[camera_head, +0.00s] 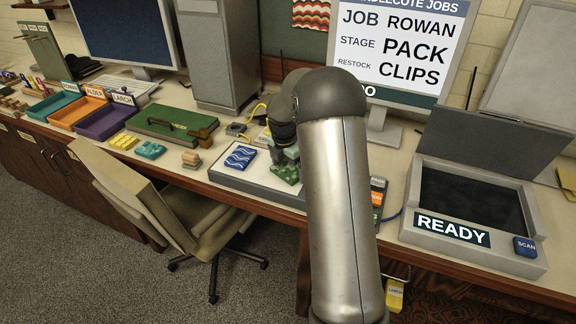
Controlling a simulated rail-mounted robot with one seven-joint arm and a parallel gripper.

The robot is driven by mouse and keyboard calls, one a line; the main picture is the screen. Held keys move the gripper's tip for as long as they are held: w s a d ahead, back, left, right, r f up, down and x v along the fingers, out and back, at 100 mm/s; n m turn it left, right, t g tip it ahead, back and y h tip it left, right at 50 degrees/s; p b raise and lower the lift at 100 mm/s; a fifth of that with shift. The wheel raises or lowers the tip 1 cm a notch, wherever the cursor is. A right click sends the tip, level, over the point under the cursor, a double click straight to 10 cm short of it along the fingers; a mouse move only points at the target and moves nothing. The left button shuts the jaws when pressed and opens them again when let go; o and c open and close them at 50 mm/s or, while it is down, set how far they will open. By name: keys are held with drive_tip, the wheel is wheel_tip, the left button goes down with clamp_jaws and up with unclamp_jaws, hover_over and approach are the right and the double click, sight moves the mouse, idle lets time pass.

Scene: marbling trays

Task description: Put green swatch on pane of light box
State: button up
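A green marbled swatch (286,173) is at the right part of the light box, directly below my gripper (284,156). The arm hides part of this area, so I cannot tell whether the swatch rests on the pane or is held just above it. The light box (222,178) is a low grey-rimmed box with a pale pane, and its right end is hidden behind my arm. A blue swatch with white waves (240,157) lies on the left part of the pane. My gripper points down; its fingers are mostly hidden and their opening does not show.
A chair (190,215) stands in front. An open grey scanner (470,205) reads READY at right.

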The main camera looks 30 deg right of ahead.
sight(285, 172)
wheel_tip(285, 172, up, 12)
drive_tip(key=a+b, duration=0.1)
drive_tip(key=a, duration=0.1)
drive_tip(key=s+a+r+m, duration=0.2)
drive_tip(key=s+a+m, duration=0.25)
drive_tip(key=s, duration=0.25)
drive_tip(key=s+a+f+m, duration=0.1)
drive_tip(key=s+a+m, duration=0.2)
drive_tip(key=s, duration=0.6)
drive_tip(key=s+a+f+m+y, duration=0.1)
drive_tip(key=s+a+m, duration=0.3)
drive_tip(key=s+m, duration=0.4)
drive_tip(key=s+a+f+m, duration=0.3)
drive_tip(key=s+m, duration=0.3)
drive_tip(key=s, duration=0.3)
drive_tip(key=shift+s+a, duration=0.35)
drive_tip(key=shift+a, duration=0.3)
